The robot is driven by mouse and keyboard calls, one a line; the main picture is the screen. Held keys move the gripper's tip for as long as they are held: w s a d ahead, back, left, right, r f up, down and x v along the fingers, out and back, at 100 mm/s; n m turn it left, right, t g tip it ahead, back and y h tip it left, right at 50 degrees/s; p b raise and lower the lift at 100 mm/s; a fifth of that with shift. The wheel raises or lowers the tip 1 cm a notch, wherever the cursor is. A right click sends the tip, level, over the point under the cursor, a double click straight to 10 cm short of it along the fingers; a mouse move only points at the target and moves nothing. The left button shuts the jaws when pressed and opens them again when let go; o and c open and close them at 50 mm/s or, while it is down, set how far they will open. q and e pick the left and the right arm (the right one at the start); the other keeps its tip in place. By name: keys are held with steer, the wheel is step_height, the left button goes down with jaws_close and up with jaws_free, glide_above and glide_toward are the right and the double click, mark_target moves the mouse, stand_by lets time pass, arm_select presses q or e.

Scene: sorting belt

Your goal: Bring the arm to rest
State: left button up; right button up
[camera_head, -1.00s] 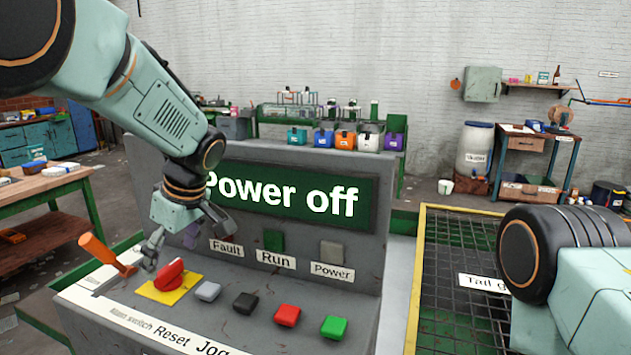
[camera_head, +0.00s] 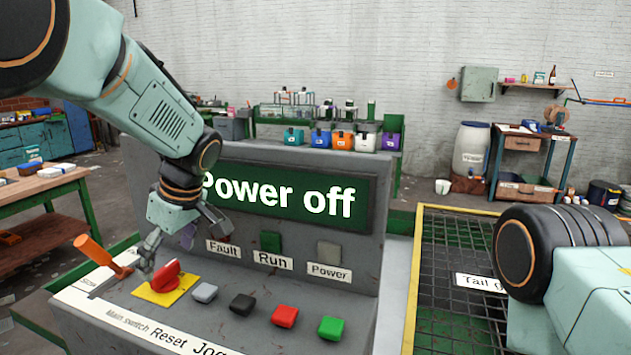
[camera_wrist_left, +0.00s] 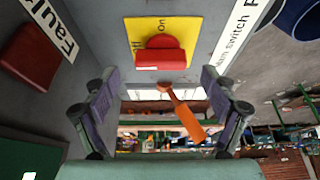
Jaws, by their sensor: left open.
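My left gripper (camera_head: 182,238) is open and empty above the left end of the control panel (camera_head: 365,245). In the left wrist view its two fingers stand wide apart (camera_wrist_left: 165,115). The red main switch knob (camera_head: 166,273) sits on a yellow plate (camera_head: 147,292) close below the gripper; it also shows in the left wrist view (camera_wrist_left: 160,57). No contact with it is visible. An orange-handled lever (camera_head: 93,250) leans left beside the switch and appears between the fingers in the wrist view (camera_wrist_left: 187,120). The panel's screen (camera_head: 340,203) reads "Power off". My right gripper is outside both views.
Grey (camera_head: 205,292), black (camera_head: 243,304), red (camera_head: 285,316) and green (camera_head: 332,328) buttons line the panel. A yellow-framed mesh (camera_head: 440,260) stands to its right, beside my right arm. A wooden bench (camera_head: 60,187) is at left. Open floor lies behind.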

mark_target(164, 270)
arm_select(q)
steer(key=v, duration=0.9)
steer(key=x, duration=1.1)
steer(key=shift+f, duration=0.15)
steer(key=shift+a+f, duration=0.2)
steer(key=shift+f, duration=0.1)
steer(key=m+t, duration=0.1)
steer(key=m, duration=0.2)
steer(key=shift+s+h, duration=0.15)
steer(key=shift+h, duration=0.15)
steer(key=m+p, duration=0.2)
steer(key=shift+s+r+m+t+h, duration=0.2)
steer(key=shift+m+t+h, duration=0.1)
steer(key=shift+m+t, duration=0.1)
steer(key=shift+w+a+m+t+h+p, duration=0.1)
steer(key=shift+m+t+h+p, duration=0.2)
steer(key=shift+m+p, duration=0.75)
steer(key=m+p, duration=0.2)
steer(key=shift+h+p, duration=0.3)
steer(key=shift+h, duration=0.1)
steer(key=shift+f+m+p, duration=0.15)
steer(key=shift+m+p, duration=0.3)
steer(key=shift+p, duration=0.15)
